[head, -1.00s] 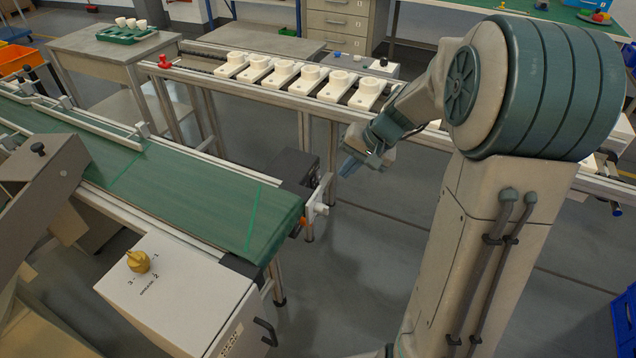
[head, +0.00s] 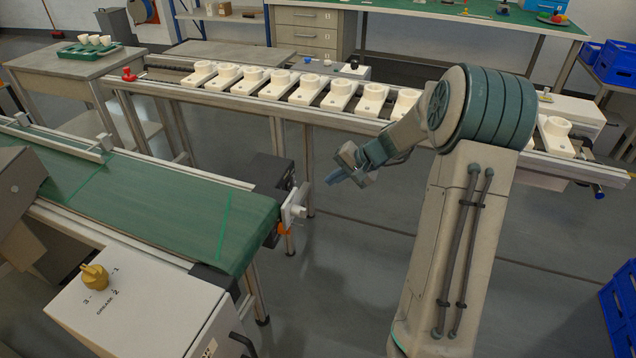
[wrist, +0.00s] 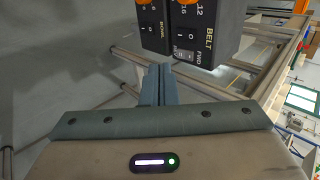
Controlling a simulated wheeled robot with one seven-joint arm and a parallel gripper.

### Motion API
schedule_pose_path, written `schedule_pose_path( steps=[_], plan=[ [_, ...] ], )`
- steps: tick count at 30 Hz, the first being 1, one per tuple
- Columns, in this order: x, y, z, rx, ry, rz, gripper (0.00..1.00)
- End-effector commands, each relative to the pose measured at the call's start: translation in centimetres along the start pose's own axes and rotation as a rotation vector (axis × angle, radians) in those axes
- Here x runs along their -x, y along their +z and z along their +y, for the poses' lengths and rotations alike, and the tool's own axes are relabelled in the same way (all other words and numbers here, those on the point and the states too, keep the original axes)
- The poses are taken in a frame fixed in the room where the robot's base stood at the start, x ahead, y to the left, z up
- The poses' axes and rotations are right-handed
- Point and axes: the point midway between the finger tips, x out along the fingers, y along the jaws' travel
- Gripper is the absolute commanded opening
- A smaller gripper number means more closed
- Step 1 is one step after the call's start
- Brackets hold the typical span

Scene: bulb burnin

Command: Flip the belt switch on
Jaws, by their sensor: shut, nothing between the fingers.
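In the wrist view, a dark switch box marked BELT (wrist: 207,32) is at top centre-right, with I and O marks and an orange part at its upper edge. A similar dark box (wrist: 151,28) with a hard-to-read label is just left of it. In the head view my gripper (head: 336,177) is right of the green belt conveyor's end (head: 235,225).
A rail (head: 225,99) with several white holders runs behind my arm. A white cabinet with a yellow knob (head: 95,277) stands at front left. A table with a green tray (head: 84,50) is at back left. Blue crates (head: 620,310) are at right. Open floor lies below my gripper.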

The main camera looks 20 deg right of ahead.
Motion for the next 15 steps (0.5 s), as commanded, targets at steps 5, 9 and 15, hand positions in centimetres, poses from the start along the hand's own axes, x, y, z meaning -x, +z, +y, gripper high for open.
schedule_pose_path(
  steps=[5,9,15],
  plan=[
    [-3.7,0.1,0.1,0.001,-0.001,-0.004,0.0],
    [-6.8,0.1,0.2,0.001,0.0,-0.005,0.0],
    [-10.2,0.1,-0.8,0.005,0.0,-0.002,0.0]
  ],
)
